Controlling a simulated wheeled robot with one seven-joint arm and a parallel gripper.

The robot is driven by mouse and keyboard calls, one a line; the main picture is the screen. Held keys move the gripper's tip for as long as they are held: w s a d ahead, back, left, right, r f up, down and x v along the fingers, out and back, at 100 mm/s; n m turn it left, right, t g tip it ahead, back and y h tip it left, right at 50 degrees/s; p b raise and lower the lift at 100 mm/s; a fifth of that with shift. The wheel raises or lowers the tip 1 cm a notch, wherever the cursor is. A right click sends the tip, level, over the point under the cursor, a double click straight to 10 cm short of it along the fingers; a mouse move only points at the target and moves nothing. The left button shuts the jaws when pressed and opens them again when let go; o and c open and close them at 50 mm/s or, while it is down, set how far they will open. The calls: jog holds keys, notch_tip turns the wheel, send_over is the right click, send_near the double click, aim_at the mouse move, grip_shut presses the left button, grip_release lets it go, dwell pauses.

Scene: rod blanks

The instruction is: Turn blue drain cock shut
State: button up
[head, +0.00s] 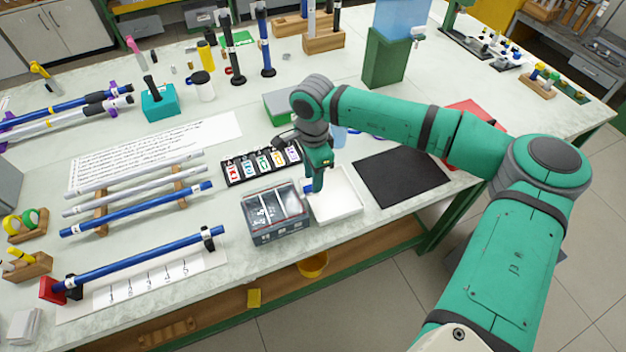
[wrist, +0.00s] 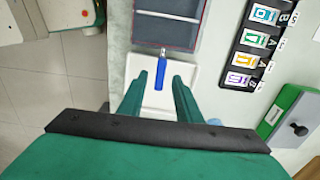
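The blue drain cock (wrist: 160,73) is a small blue lever on a metal stub at the side of a grey box with a clear top (head: 275,212). The lever points straight out from the box, over a white tray (head: 345,212). In the head view the blue lever (head: 308,188) shows beside my gripper (head: 317,187), which points down over the tray. In the wrist view my gripper (wrist: 160,83) is open, with one green finger on each side of the lever's outer end. Gaps show on both sides. I cannot tell the fingers' height relative to the lever.
A black strip of coloured number cards (head: 262,164) stands behind the box. A black mat (head: 400,177) lies right of the tray. Blue and grey rods (head: 140,208) rest on racks at left.

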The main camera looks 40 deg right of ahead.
jog(key=shift+f, duration=1.05)
grip_shut()
